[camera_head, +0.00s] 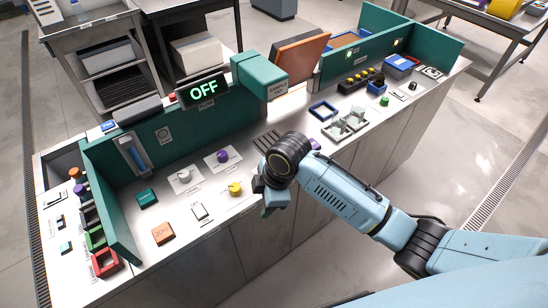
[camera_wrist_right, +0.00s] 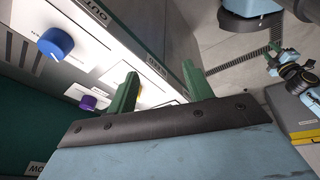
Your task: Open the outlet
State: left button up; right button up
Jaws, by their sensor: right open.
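My right gripper (camera_head: 272,203) is at the front edge of the bench in the head view, below the purple knob (camera_head: 222,155) and right of the yellow knob (camera_head: 235,188). In the right wrist view its two green fingers (camera_wrist_right: 160,88) are spread, with nothing held between them. There, a blue knob (camera_wrist_right: 55,43) on a white plate is at the upper left, near a dark label partly reading "OUT". A purple knob (camera_wrist_right: 88,102) is below it, apart from the fingers. I cannot tell which part is the outlet itself.
A green display (camera_head: 204,90) reads "OFF". A teal spout box (camera_head: 260,75) overhangs a slotted grate (camera_head: 268,138). Floor in front is clear.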

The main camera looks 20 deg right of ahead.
jog(key=w+d+r+n+h, duration=0.2)
jog(key=w+d+r+n, duration=0.5)
jog(key=w+r, duration=0.45)
jog(key=shift+g, duration=0.4)
jog(key=f, duration=0.9)
jog(key=a+f+b, duration=0.1)
jog(key=f, duration=0.3)
jog(key=shift+w+f, duration=0.2)
jog(key=shift+w, duration=0.15)
jog(key=shift+h, duration=0.3)
jog(key=c, duration=1)
